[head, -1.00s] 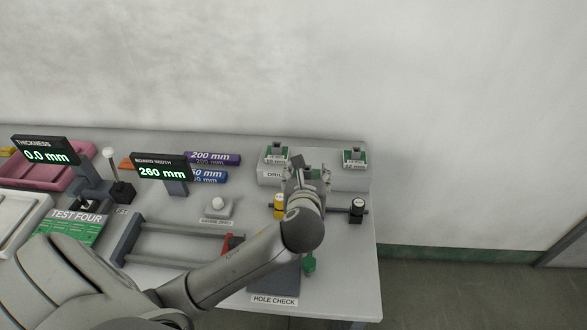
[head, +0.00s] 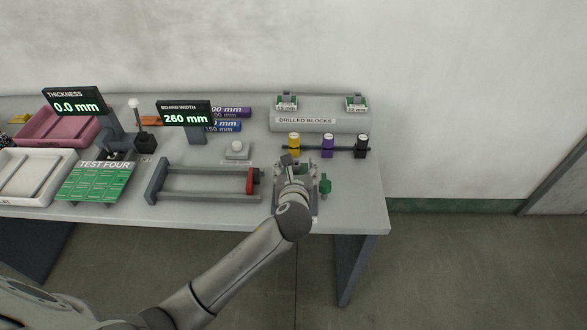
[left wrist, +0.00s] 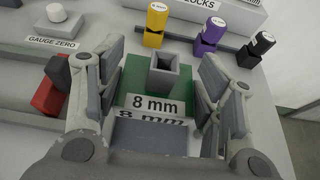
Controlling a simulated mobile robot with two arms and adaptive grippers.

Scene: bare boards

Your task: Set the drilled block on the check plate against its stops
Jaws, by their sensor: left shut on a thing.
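My left gripper (head: 297,170) is over the hole check station at the table's front right. In the left wrist view the gripper (left wrist: 160,62) is shut on a drilled block (left wrist: 132,78), green with a hollow grey post and an "8 mm" label. The block is upright between the fingers. A grey surface of the check plate (left wrist: 150,144) shows just in front of it; in the head view the plate (head: 313,208) is mostly hidden by my gripper. I cannot tell whether the block touches the plate or its stops. My right gripper is out of view.
Yellow (head: 293,144), purple (head: 327,146) and black (head: 361,147) plugs stand on a rack behind. The drilled blocks stand (head: 320,122) holds two blocks at the back. A board width gauge (head: 205,190) with a red slider lies left.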

